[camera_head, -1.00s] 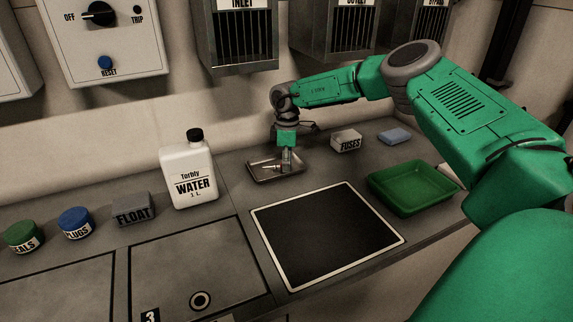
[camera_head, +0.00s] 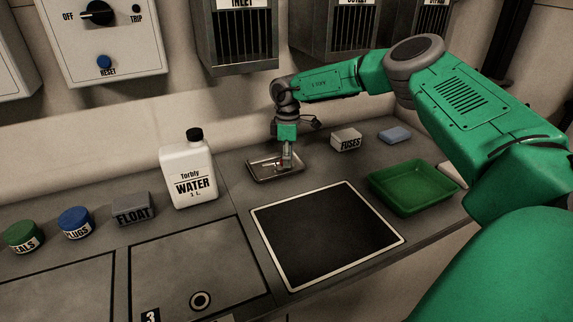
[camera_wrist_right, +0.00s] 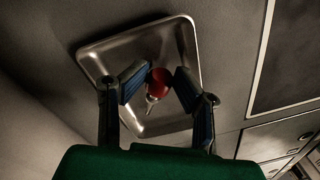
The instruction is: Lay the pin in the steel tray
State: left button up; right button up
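The steel tray (camera_head: 262,179) is a shallow metal dish on the bench, and its rim (camera_wrist_right: 90,60) fills much of the right wrist view. The pin (camera_wrist_right: 159,82) has a round red head and a thin pale metal shaft; its red head also shows inside the tray in the head view (camera_head: 283,168). It appears to lie in the tray. My right gripper (camera_head: 288,165) points down over the tray. Its fingertips (camera_wrist_right: 163,72) are apart, one on each side of the red head, with little clearance. My left gripper is out of view.
A FUSES box (camera_head: 346,140), a blue block (camera_head: 394,136) and a green tray (camera_head: 411,205) stand to the right. A WATER jug (camera_head: 188,178) stands left of the steel tray. A black mat (camera_head: 327,233) lies clear in front.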

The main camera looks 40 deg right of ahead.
notch_tip(320, 180, up, 11)
jog(key=p, duration=0.2)
jog(key=shift+w+d+f, duration=0.15)
jog(key=shift+w+d, duration=0.05)
jog(key=shift+w, duration=0.05)
dwell(0.3)
